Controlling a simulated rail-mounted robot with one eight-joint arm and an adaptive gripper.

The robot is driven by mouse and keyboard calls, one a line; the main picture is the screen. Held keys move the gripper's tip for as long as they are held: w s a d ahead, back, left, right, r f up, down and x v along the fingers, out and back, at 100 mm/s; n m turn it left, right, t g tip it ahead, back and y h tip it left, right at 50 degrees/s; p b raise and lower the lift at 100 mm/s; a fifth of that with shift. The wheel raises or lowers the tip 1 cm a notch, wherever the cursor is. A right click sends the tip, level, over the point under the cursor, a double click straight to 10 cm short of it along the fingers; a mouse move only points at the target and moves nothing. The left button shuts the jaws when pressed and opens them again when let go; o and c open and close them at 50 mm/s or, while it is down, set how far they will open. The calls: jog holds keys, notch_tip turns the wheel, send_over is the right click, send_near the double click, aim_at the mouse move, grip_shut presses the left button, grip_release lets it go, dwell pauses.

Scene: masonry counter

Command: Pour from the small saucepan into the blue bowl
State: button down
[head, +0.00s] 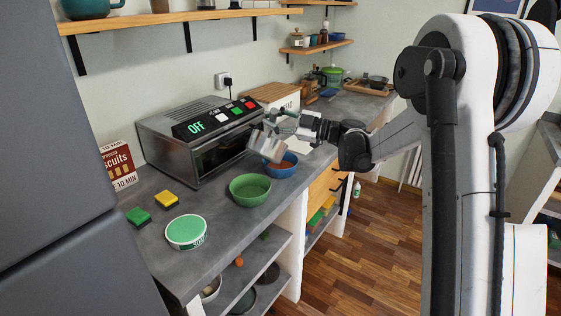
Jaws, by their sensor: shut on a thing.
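My gripper (277,124) is shut on the small saucepan (268,147), a grey metal pan. The saucepan is tilted over the left part of the blue bowl (291,169). The blue bowl stands on the grey counter in front of the oven, and something brown shows inside it. The saucepan hides part of the bowl's far left rim. I cannot tell whether anything is flowing out of the pan or whether it touches the bowl.
A green bowl (250,189) stands close to the blue bowl, nearer the camera. A toaster oven (193,138) stands behind. A green-lidded tub (187,232), sponges (138,217) and a biscuits box (118,166) are at the left. The counter's front edge lies close beside the bowls.

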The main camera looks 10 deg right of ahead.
jog(key=shift+w+d+r+m, duration=0.1)
jog(key=shift+w+d+m, duration=0.2)
jog(key=shift+d+m, duration=0.1)
dwell(1.4)
jog(key=shift+w+d+r+m+t+p, duration=0.4)
jog(key=shift+w+d+r+m+p, duration=0.1)
jog(key=shift+w+d+r+m, duration=0.15)
dwell(1.8)
jog(key=s+a+f+n+g+h+b, duration=0.1)
jog(key=s+a+f+n+h+b, duration=0.2)
jog(key=s+a+f+n+b, duration=0.4)
jog(key=shift+s+a+f+n+g, duration=0.4)
jog(key=shift+s+a+f+n, duration=0.95)
jog(key=shift+s+a+f, duration=1.2)
